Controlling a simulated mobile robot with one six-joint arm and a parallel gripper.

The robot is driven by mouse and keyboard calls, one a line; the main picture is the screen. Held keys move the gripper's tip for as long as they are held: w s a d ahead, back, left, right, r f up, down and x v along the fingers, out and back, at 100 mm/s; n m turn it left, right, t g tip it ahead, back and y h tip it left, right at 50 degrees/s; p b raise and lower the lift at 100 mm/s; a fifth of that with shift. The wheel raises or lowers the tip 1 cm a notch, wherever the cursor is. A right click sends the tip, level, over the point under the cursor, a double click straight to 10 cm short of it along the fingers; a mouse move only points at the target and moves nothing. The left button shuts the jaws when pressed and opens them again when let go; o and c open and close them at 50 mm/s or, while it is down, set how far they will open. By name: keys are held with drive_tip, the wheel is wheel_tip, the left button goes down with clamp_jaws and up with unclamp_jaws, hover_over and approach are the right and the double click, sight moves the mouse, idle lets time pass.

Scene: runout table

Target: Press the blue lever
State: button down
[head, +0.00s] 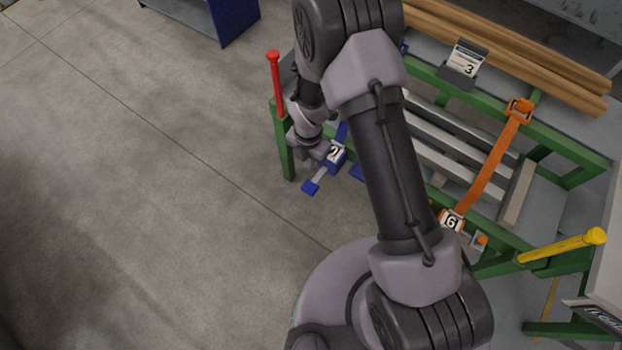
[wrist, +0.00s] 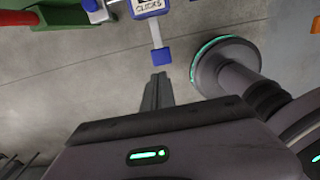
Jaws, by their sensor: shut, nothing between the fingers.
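The blue lever, a grey shaft with a blue tip (head: 310,188), sticks out from a blue housing with a white label "2" (head: 336,153) on the green frame. In the wrist view the blue tip (wrist: 161,55) shows at the top centre, below its label plate (wrist: 148,6). My gripper (wrist: 160,77) is shut and empty, its fingertips just below the blue tip in that picture. Whether they touch it I cannot tell. In the head view my gripper is beside the housing, and its fingertips are hard to make out.
A red post (head: 275,80) stands left of my wrist. The green frame (head: 560,150) carries grey bars, an orange strap (head: 487,165), a "6" label (head: 451,222), a "3" label (head: 466,60) and a yellow handle (head: 562,245). Open concrete floor (head: 130,180) lies to the left.

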sight(308, 188)
wheel_tip(308, 188, down, 14)
drive_tip(key=b, duration=0.5)
drive_tip(key=shift+b, duration=0.35)
drive_tip(key=shift+f, duration=0.15)
drive_tip(key=shift+s+a+f+b, duration=0.1)
drive_tip(key=shift+s+f+b, duration=0.05)
drive_tip(key=shift+f+b, duration=0.55)
drive_tip(key=shift+s+a+f+b, duration=0.15)
drive_tip(key=shift+f+b, duration=0.25)
drive_tip(key=shift+f, duration=0.45)
drive_tip(key=shift+d+f+b, duration=0.1)
drive_tip(key=shift+f+b, duration=0.8)
drive_tip(key=shift+f, duration=0.65)
drive_tip(key=shift+s, duration=0.1)
